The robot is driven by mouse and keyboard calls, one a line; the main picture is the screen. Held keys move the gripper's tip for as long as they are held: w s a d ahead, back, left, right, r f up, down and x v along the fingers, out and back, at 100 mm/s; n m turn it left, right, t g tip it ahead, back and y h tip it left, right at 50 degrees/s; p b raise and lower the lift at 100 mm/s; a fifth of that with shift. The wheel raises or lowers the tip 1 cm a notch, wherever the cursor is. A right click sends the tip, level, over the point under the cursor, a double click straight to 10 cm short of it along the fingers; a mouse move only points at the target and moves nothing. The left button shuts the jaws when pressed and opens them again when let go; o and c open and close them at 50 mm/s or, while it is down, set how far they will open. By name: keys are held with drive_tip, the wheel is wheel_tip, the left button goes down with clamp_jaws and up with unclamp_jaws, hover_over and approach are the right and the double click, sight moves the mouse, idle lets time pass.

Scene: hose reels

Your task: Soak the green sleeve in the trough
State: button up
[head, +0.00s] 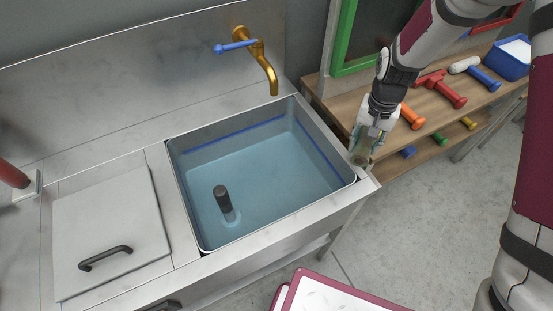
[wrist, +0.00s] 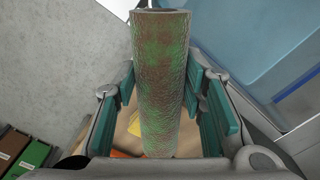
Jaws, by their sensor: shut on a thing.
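The green sleeve (wrist: 162,75) is a tube with a mottled green and brown, rough surface. It stands between the two teal finger pads of my gripper (wrist: 165,110), which is shut on it. In the head view the sleeve (head: 361,154) shows just below my gripper (head: 371,132), partly hidden by the fingers. Both are beside the right corner of the metal trough (head: 310,123), outside its rim. The trough holds bluish water (head: 275,180), and a blue line runs along its inner walls.
A dark upright post (head: 222,197) stands in the water. A brass tap (head: 262,62) with a blue lever overhangs the trough's back. A lid with a handle (head: 105,258) lies to the left. A wooden shelf (head: 415,150) with hammers and a blue bin (head: 508,58) stands right.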

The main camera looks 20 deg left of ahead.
drive_tip(key=s+a+r+p, duration=0.2)
drive_tip(key=s+a+p, duration=0.5)
drive_tip(key=s+a, duration=1.2)
drive_tip(key=shift+m, duration=0.4)
drive_tip(key=f+b, duration=0.2)
drive_tip(key=f, duration=0.5)
drive_tip(key=w+a+f+b, duration=0.1)
drive_tip(key=f+b, duration=0.2)
drive_tip(key=f, duration=0.5)
drive_tip(key=w+f+b, duration=0.1)
drive_tip(key=f+b, duration=0.1)
drive_tip(key=f, duration=0.6)
drive_tip(key=shift+w+a+b, duration=0.1)
drive_tip(key=shift+a+b, duration=0.15)
drive_tip(key=shift+b, duration=0.05)
drive_tip(key=shift+f, duration=0.3)
drive_tip(key=shift+a, duration=0.1)
drive_tip(key=shift+s+a, duration=0.15)
drive_tip(key=shift+s, duration=0.2)
drive_tip(key=shift+w, duration=0.15)
drive_tip(key=shift+w+d, duration=0.2)
drive_tip(key=shift+d, duration=0.05)
drive_tip(key=shift+s, duration=0.1)
